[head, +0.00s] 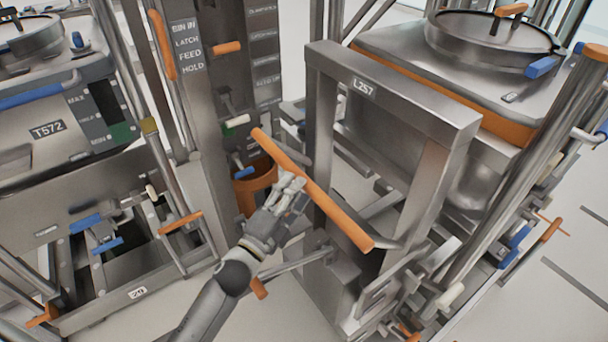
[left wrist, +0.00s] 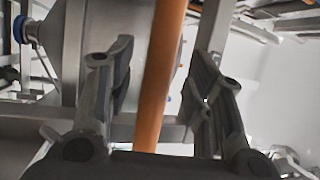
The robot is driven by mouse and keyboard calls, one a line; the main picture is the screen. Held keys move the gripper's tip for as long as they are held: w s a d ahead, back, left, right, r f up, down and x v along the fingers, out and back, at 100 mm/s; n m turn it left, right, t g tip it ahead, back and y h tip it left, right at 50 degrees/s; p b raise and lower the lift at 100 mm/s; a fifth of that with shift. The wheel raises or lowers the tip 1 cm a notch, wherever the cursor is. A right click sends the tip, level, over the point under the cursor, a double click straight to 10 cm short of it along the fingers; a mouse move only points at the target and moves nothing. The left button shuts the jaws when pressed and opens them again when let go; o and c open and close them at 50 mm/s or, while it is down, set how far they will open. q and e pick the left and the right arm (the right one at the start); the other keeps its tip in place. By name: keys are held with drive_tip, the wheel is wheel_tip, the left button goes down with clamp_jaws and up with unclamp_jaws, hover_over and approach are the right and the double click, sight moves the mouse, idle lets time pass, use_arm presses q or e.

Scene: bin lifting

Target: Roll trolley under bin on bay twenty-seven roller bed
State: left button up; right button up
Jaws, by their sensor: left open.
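A long orange bar handle (head: 335,215) slants across the front of a steel frame labelled L257 (head: 390,92). I cannot tell for sure that this frame is the trolley. My left gripper (head: 292,190) is at the bar's middle, with its fingers open. In the left wrist view the orange bar (left wrist: 160,80) runs between the two spread fingers (left wrist: 160,85), with gaps on both sides. A steel bin (head: 490,50) with a round lid and orange lower edge is behind the frame. My right gripper is not in view.
A column (head: 225,75) with text labels stands at centre. Pale floor (head: 560,290) is open at the lower right.

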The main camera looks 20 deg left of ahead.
use_arm(q)
drive_tip(key=shift+p+x, duration=0.3)
drive_tip(key=shift+x, duration=1.85)
clamp_jaws()
